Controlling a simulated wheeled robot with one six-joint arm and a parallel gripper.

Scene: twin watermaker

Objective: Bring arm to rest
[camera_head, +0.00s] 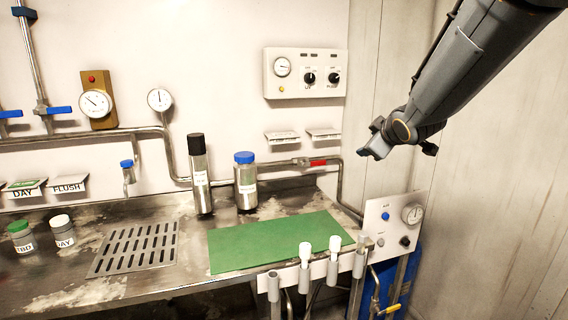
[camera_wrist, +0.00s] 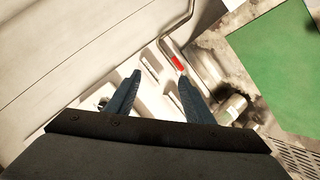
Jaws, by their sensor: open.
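My arm reaches in from the top right of the head view. My gripper (camera_head: 372,147) hangs in the air in front of the right part of the back wall, above and to the right of the green mat (camera_head: 270,243). In the wrist view the two dark fingers of my gripper (camera_wrist: 158,85) stand apart with nothing held between them. The gripper touches nothing that I can see.
A black-capped bottle (camera_head: 203,180) and a blue-capped bottle (camera_head: 245,185) stand on the bench behind the mat. A control box (camera_head: 305,90) and a red-handled pipe (camera_head: 318,163) are on the wall. A gauge panel (camera_head: 392,225) stands at the bench's right end.

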